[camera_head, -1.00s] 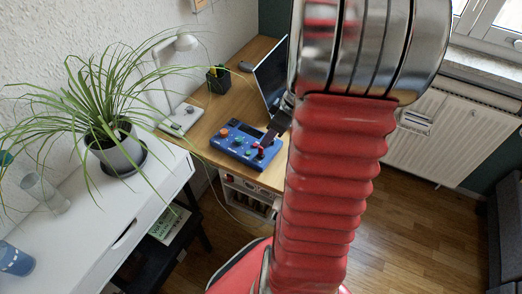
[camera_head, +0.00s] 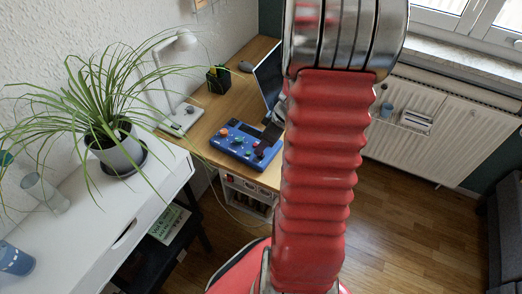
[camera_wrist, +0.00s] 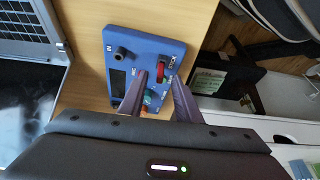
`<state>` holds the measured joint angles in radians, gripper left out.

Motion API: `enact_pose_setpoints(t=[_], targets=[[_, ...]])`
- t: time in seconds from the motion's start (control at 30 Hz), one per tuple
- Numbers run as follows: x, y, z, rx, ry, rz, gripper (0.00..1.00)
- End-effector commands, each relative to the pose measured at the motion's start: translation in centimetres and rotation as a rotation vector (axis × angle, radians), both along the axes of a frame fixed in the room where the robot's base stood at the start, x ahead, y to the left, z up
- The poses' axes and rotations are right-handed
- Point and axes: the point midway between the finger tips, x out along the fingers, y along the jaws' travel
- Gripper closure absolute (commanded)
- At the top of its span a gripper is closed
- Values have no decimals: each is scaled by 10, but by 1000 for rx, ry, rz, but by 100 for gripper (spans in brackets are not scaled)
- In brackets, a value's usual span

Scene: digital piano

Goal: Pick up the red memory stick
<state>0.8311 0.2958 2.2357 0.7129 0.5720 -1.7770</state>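The blue panel box (camera_head: 234,153) sits at the front edge of the wooden desk; it also shows in the wrist view (camera_wrist: 163,48). In the wrist view a small red piece (camera_wrist: 162,71), which looks like the red memory stick, is on the box beside a printed label. My gripper (camera_wrist: 159,80) is open, and its two fingers point at the box with the red piece just beyond and between their tips. I cannot tell whether they touch it. In the head view my gripper (camera_head: 266,143) is over the box's right end and hides part of it.
A black knob (camera_wrist: 122,52) and a teal button (camera_wrist: 149,97) are also on the box. A laptop (camera_head: 267,82) stands behind my arm. A lamp (camera_head: 180,118), a pen holder (camera_head: 218,80) and a potted plant (camera_head: 117,150) are to the left. A radiator (camera_head: 440,125) is at right.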

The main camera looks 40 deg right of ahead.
Motion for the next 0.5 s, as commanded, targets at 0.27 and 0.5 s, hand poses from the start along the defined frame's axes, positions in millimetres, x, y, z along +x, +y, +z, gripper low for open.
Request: enact_pose_setpoints(t=[0.27, 0.5], targets=[[9, 3, -23, 0, 1, 0, 70], [9, 3, -23, -1, 1, 0, 70]])
